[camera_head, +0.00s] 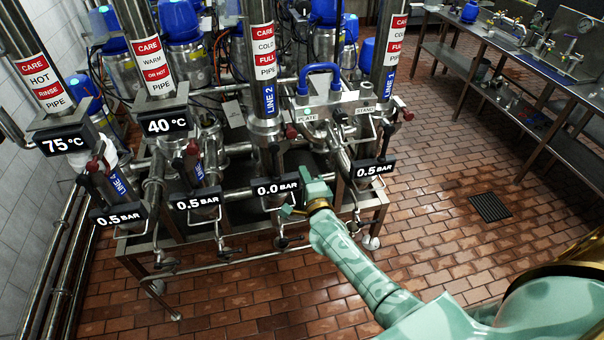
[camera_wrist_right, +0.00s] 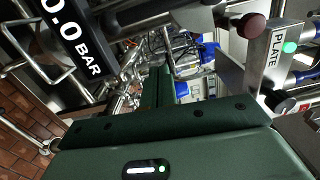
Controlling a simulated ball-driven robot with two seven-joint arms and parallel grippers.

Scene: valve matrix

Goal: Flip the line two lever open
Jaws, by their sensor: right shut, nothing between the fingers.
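The line two pipe (camera_head: 270,100) carries a blue LINE 2 label and CARE COLD FULL PIPE stickers. Its pressure display (camera_head: 275,188) reads 0.0 BAR. The same display (camera_wrist_right: 72,40) shows large at the upper left of the wrist view. My right gripper (camera_head: 305,183) is shut and empty, just right of the display and close to the line two pipework. Its green fingers (camera_wrist_right: 160,85) point away from the camera in the wrist view. I cannot clearly make out the line two lever or whether the gripper touches it. My left gripper is not in view.
The 0.5 BAR display (camera_head: 372,168) of line one stands close right of my gripper. A PLATE sign (camera_wrist_right: 277,48) and a dark red knob (camera_wrist_right: 248,27) show in the wrist view. A steel bench (camera_head: 520,70) runs along the right; the brick floor (camera_head: 440,220) between is clear.

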